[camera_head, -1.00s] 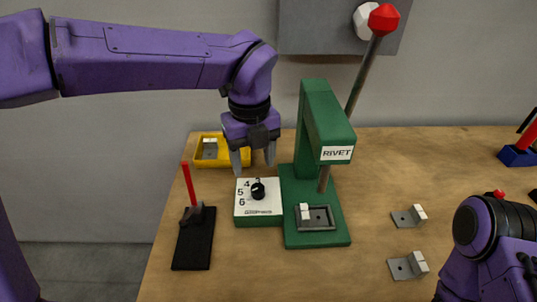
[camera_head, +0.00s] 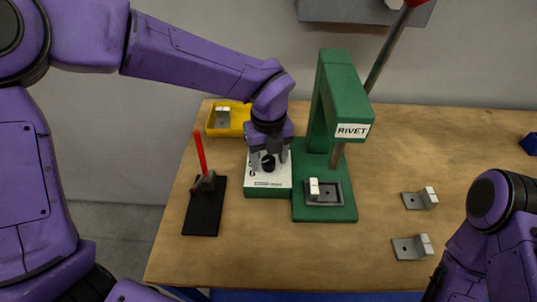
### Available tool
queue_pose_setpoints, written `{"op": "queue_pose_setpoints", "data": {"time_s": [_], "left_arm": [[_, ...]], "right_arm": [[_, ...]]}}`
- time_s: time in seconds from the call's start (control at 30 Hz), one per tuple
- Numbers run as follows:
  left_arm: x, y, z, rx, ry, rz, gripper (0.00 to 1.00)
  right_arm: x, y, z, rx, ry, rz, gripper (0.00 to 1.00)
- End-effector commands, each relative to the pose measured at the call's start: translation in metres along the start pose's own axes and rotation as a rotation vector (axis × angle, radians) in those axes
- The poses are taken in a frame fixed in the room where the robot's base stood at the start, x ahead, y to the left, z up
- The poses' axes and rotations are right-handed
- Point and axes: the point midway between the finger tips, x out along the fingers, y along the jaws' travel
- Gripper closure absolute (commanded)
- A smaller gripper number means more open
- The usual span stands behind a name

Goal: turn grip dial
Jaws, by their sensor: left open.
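The grip dial is a black knob (camera_head: 268,163) on the white top of a small green-sided box (camera_head: 268,184) with printed numbers, left of the green rivet press. My left gripper (camera_head: 268,160) points down over the box, its open fingers on either side of the knob. I cannot tell whether they touch it. The arm and fingers hide part of the numbers. My right arm shows at the lower right, but its gripper is out of view.
The green rivet press (camera_head: 343,100) with a long lever stands right beside the box. A black plate with a red handle (camera_head: 201,152) lies to the left. A yellow tray (camera_head: 226,130) sits behind. Two grey brackets (camera_head: 420,199) (camera_head: 412,247) lie right on the wooden table (camera_head: 310,255).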

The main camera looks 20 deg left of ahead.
Motion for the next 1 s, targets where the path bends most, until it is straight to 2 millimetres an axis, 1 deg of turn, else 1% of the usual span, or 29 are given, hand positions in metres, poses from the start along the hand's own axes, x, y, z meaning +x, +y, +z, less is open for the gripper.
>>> {"op": "queue_pose_setpoints", "data": {"time_s": [0.07,0.1,0.17,0.2,0.23,0.27,0.47,0.67,0.87,1.0], "left_arm": [[0.0,0.0,0.0,0.0,0.0,0.0,0.39],[0.0,0.0,0.0,0.0,0.0,0.0,0.45],[0.0,0.0,0.0,0.0,0.0,0.0,0.65],[0.0,0.0,0.0,0.0,0.0,0.0,0.78],[0.0,0.0,0.0,0.0,0.0,0.0,0.88],[0.0,0.0,0.0,0.0,0.0,0.0,0.95],[-0.001,0.0,0.0,0.007,0.0,-0.001,0.95],[-0.002,0.0,0.0,0.062,0.001,-0.002,0.95],[-0.004,0.0,0.0,0.192,0.003,-0.001,0.95],[-0.004,0.0,0.0,0.316,0.003,-0.002,0.95]], "right_arm": [[0.0,0.0,0.0,0.0,0.0,0.0,0.57],[0.0,0.0,0.0,0.0,0.0,0.0,0.57],[0.0,0.0,0.0,0.0,0.0,0.0,0.57],[0.0,0.0,0.0,0.0,0.0,0.0,0.57],[0.0,0.0,0.0,0.0,0.0,0.0,0.57],[0.0,0.0,0.0,0.0,0.0,0.0,0.57],[-0.001,0.0,0.0,0.0,0.0,0.0,0.57],[-0.005,0.0,-0.002,0.0,0.0,0.0,0.57],[-0.014,0.001,-0.006,0.0,0.0,0.0,0.57],[-0.023,0.002,-0.01,0.0,0.0,0.0,0.57]]}}
